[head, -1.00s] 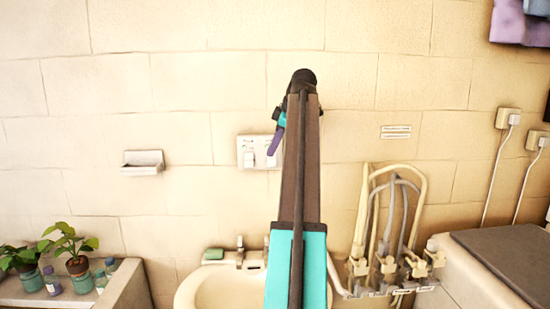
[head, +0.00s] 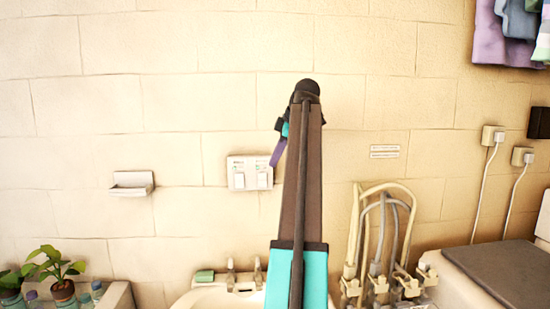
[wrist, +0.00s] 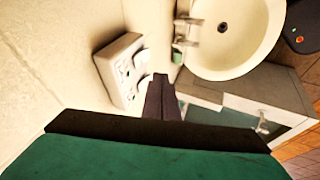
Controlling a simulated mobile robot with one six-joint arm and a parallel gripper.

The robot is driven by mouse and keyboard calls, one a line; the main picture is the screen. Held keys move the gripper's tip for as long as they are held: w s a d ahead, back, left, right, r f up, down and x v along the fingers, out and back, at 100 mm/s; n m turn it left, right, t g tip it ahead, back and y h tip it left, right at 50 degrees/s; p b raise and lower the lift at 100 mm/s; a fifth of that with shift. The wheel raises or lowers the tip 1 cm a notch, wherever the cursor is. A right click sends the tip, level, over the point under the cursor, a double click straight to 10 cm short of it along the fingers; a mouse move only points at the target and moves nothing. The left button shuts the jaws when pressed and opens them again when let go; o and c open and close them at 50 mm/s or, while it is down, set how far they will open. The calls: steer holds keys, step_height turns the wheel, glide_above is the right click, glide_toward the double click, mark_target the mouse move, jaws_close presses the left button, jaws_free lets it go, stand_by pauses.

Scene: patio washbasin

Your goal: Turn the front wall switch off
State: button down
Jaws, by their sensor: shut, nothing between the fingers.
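A white wall switch plate (head: 236,163) with two rockers is on the tiled wall, left of my arm in the head view. Its left rocker (head: 239,181) and right rocker (head: 262,180) both show. In the wrist view the plate (wrist: 112,72) is tilted, and its rockers stand out on the side facing the basin. My gripper (head: 273,163) shows purple fingers at the plate's right edge. In the wrist view my gripper (wrist: 159,78) is shut and empty, its tips close to the nearer rocker (wrist: 145,82). I cannot tell whether they touch.
A basin (wrist: 240,55) with a tap (wrist: 188,28) lies below the plate. A soap dish (head: 132,184) is on the wall at left. Hoses (head: 385,225) stand at right of my arm. Potted plants (head: 60,270) are at lower left, and hanging cloths (head: 500,40) at upper right.

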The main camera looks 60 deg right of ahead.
steer(key=p, duration=0.3)
glide_toward(261, 187)
step_height(261, 187, down, 2)
steer(key=a, duration=0.2)
steer(key=shift+w+d+f+p, duration=0.55)
steer(key=shift+w+d+f, duration=0.2)
steer(key=shift+w+d, duration=0.1)
steer(key=shift+w+d+f+p, duration=0.3)
steer(key=shift+w+d+f, duration=0.05)
steer(key=shift+d+f, duration=0.15)
